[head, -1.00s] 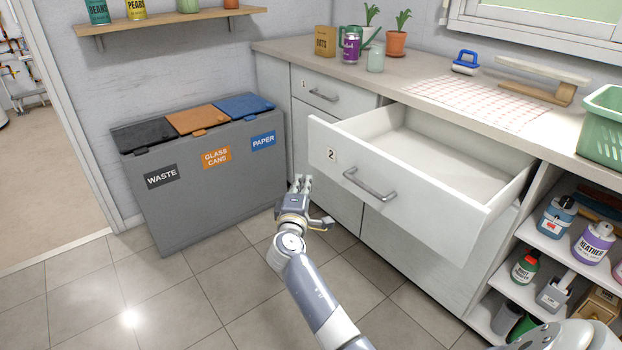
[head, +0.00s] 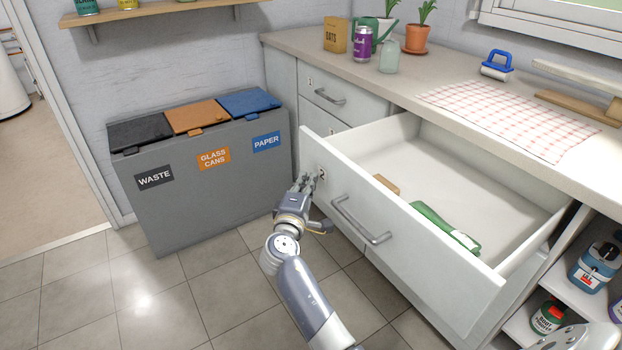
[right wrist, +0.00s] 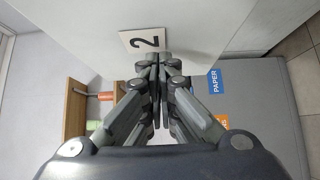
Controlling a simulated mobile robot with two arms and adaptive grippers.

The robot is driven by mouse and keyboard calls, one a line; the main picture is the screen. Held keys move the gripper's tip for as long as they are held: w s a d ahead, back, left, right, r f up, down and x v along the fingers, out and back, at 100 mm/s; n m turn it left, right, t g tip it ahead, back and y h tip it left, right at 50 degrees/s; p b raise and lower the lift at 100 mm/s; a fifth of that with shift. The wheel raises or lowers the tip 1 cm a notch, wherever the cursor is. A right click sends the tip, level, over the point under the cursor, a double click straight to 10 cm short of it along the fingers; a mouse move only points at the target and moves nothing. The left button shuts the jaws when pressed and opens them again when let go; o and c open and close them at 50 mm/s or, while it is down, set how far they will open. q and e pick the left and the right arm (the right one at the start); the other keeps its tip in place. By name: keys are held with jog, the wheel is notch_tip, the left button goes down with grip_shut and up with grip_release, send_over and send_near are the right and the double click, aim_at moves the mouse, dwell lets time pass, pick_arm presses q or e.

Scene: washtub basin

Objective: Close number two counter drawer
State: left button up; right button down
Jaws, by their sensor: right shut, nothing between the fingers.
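The number two counter drawer (head: 350,222) is pulled well out of the counter. Its white front carries a "2" label and a grey bar handle (head: 360,220). My right gripper (head: 307,180) is shut and empty, at the left part of the drawer front beside the "2" label, left of the handle. In the right wrist view, the shut fingers (right wrist: 158,62) are just below the "2" label (right wrist: 143,42). I cannot tell whether they touch the front. A green brush-like item (head: 445,228) and a small brown block (head: 386,185) lie inside the drawer. My left gripper is not in view.
The grey bin unit (head: 215,195) with black, orange and blue lids stands left of the gripper. Drawer one (head: 330,95) is shut. The counter (head: 430,75) above holds a checked cloth, plants and cans. Open shelves with bottles (head: 598,265) stand at the right. The tiled floor at left is clear.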

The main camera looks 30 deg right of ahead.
jog(key=shift+w+d+f, duration=0.1)
jog(key=shift+w, duration=0.05)
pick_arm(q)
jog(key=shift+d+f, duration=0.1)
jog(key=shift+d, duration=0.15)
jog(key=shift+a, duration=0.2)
pick_arm(e)
jog(key=shift+d, duration=0.4)
jog(key=d, duration=1)
jog(key=w+d, duration=0.1)
jog(key=d, duration=0.4)
jog(key=shift+d, duration=0.4)
jog(key=d, duration=0.6)
jog(key=d+b, duration=0.1)
jog(key=d, duration=0.2)
jog(key=shift+w, duration=0.4)
jog(key=b, duration=0.1)
send_over(398, 161)
jog(key=a, duration=0.2)
jog(key=shift+d, duration=0.15)
jog(key=shift+d+b, duration=0.3)
jog(key=shift+d, duration=0.55)
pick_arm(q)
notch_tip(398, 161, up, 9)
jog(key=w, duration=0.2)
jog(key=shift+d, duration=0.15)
pick_arm(e)
jog(key=shift+r, duration=0.2)
